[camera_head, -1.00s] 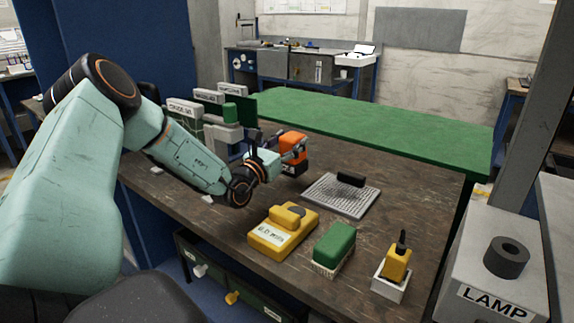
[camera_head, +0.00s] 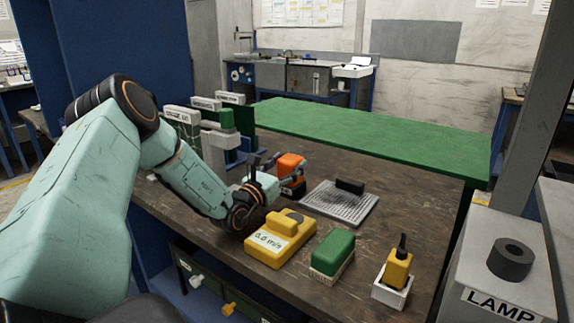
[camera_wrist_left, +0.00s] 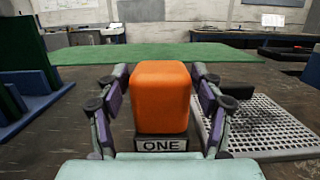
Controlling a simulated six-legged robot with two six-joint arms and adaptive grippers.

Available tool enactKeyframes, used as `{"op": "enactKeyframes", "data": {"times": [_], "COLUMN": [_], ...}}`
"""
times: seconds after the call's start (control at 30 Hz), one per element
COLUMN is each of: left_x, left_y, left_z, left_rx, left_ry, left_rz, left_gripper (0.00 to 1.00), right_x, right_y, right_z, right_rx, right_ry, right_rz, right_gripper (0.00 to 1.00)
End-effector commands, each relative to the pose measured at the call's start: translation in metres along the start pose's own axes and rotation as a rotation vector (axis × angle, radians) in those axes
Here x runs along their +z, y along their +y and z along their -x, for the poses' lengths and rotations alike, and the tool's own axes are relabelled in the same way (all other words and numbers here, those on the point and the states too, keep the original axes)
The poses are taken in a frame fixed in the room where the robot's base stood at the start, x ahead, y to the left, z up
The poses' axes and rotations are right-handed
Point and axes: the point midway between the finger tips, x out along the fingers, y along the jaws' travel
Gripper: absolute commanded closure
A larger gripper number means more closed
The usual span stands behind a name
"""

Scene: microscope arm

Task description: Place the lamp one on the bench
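Lamp one is an orange block on a black base (camera_head: 291,167). It stands upright on the brown bench (camera_head: 418,212), left of the perforated mat. In the left wrist view lamp one (camera_wrist_left: 161,97) is centred, its ONE label facing me. My left gripper (camera_head: 273,172) is at the lamp's near left side. In the wrist view its fingers (camera_wrist_left: 160,80) are spread on either side of the lamp, with small gaps that look clear of it. The fingers hide part of the lamp's base in the head view. My right gripper is not in view.
The perforated mat (camera_head: 325,204) bears a black block (camera_head: 350,186). A yellow meter (camera_head: 279,241), a green block (camera_head: 333,251) and a yellow item in a white holder (camera_head: 391,293) line the front. Blue and green racks stand left. A box marked LAMP (camera_head: 480,280) stands right.

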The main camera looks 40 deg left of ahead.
Motion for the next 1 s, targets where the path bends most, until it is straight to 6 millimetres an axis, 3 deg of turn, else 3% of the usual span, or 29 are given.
{"op": "enactKeyframes", "data": {"times": [0.17, 0.6, 1.0], "left_x": [0.000, 0.005, 0.006], "left_y": [0.000, 0.000, 0.002], "left_z": [0.000, -0.001, 0.059], "left_rx": [0.000, 0.000, 0.005], "left_ry": [0.000, 0.001, 0.001], "left_rz": [0.000, 0.000, 0.005], "left_gripper": [0.16, 0.16, 0.16], "right_x": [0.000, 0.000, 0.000], "right_y": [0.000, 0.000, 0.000], "right_z": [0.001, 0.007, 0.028], "right_rx": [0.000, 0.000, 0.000], "right_ry": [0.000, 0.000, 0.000], "right_rz": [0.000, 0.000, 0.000], "right_gripper": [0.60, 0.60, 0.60]}}
